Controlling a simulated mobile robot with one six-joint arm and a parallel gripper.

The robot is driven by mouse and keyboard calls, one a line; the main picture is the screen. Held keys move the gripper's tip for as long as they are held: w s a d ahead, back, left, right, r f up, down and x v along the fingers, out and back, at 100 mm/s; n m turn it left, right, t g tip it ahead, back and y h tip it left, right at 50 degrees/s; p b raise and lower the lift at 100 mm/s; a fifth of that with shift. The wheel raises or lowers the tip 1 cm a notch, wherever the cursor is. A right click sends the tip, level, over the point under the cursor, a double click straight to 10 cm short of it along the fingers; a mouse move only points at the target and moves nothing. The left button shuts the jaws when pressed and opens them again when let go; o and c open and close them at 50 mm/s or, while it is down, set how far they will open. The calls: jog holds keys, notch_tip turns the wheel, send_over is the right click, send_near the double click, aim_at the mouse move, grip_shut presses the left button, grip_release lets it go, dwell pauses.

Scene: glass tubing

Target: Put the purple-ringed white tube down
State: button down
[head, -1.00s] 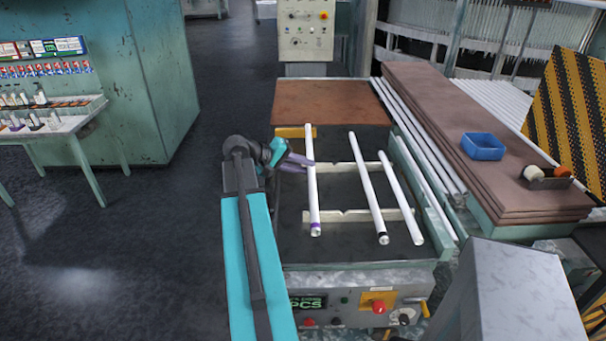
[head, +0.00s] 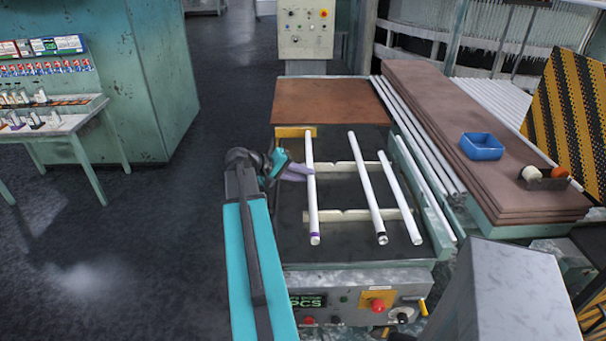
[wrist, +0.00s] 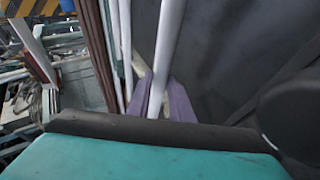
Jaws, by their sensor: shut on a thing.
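The purple-ringed white tube (head: 312,195) stretches lengthwise over the left ends of two cream notched bars (head: 345,215) on the dark bench top, its purple ring at the near end. My gripper (head: 305,172) reaches it from the left and is shut on it around mid-length. In the wrist view the white tube (wrist: 168,40) passes between the purple fingers (wrist: 165,98). I cannot tell whether it touches the bars. A black-ringed white tube (head: 367,185) and another white tube (head: 400,195) lie across the bars to the right.
A yellow block (head: 298,131) sits at the bench's far left corner. A brown plate (head: 330,102) lies behind. A pale rail (head: 420,195) bounds the right side. Brown boards (head: 440,110) with a blue bin (head: 482,147) stand further right. A control panel (head: 360,298) faces the front.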

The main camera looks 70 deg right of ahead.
jog(key=shift+f+b, duration=0.45)
jog(key=c, duration=1.6)
grip_release()
jog(key=shift+r, duration=0.15)
jog(key=shift+r+p, duration=0.45)
jog(key=shift+p, duration=0.1)
jog(key=b+v, duration=0.3)
jog(key=v, duration=0.9)
jog(key=shift+w+f, duration=0.1)
jog(key=shift+f, duration=0.05)
